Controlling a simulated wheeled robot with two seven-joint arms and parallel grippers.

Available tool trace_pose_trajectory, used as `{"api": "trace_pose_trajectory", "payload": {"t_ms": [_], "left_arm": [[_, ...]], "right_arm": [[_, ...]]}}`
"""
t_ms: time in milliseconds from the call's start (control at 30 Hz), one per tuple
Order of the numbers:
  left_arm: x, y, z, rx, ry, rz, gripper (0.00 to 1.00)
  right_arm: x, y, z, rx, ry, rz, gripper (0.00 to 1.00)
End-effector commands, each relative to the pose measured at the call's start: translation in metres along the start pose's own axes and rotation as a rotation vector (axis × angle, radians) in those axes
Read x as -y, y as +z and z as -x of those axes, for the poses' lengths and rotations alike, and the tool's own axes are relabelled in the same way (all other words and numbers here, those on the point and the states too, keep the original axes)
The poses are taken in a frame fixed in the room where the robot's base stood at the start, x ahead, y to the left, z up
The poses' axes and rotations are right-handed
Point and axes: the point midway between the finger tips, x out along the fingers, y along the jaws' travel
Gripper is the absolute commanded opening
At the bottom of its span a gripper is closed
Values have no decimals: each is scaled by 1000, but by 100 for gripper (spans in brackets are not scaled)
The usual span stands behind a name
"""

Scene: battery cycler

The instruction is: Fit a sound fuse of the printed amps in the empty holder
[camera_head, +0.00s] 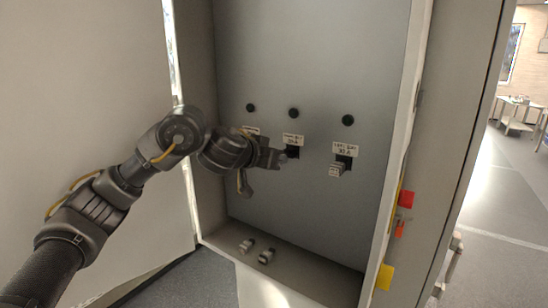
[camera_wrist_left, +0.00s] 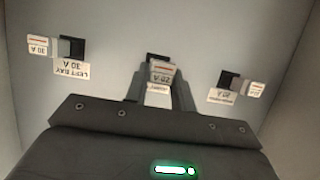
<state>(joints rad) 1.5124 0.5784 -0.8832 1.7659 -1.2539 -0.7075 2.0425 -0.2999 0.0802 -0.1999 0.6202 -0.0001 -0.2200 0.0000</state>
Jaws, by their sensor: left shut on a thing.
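My left gripper (camera_head: 282,158) is shut on a fuse at the middle holder (camera_head: 292,152). In the left wrist view, which is upside down, this fuse (camera_wrist_left: 161,71) has a pale face with a red stripe and seems to read 20 A. The label (camera_head: 293,140) above the middle holder is too small to read surely. I cannot tell how deep the fuse sits. The right holder (camera_head: 344,162) bears a LEFT BAY 30 A label and a 30 A fuse (camera_head: 336,170). The third holder (camera_wrist_left: 229,80), labelled 20 A, also has a fuse (camera_wrist_left: 256,90); my arm hides it in the head view.
Two loose fuses (camera_head: 246,244) (camera_head: 267,256) lie on the cabinet floor (camera_head: 300,275). Three round black knobs or lamps (camera_head: 293,113) sit above the holders. The cabinet side walls bound the space. Red and yellow parts (camera_head: 406,198) are on the right outer edge.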

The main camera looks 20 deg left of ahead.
Motion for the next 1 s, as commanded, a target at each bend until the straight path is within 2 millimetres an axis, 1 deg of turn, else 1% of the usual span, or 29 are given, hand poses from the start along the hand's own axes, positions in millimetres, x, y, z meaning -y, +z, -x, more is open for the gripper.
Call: {"api": "trace_pose_trajectory", "payload": {"t_ms": [1000], "left_arm": [[0, -3, -9, 0, 0, 0, 5]], "right_arm": [[0, 0, 1, 0, 0, 0, 51]]}}
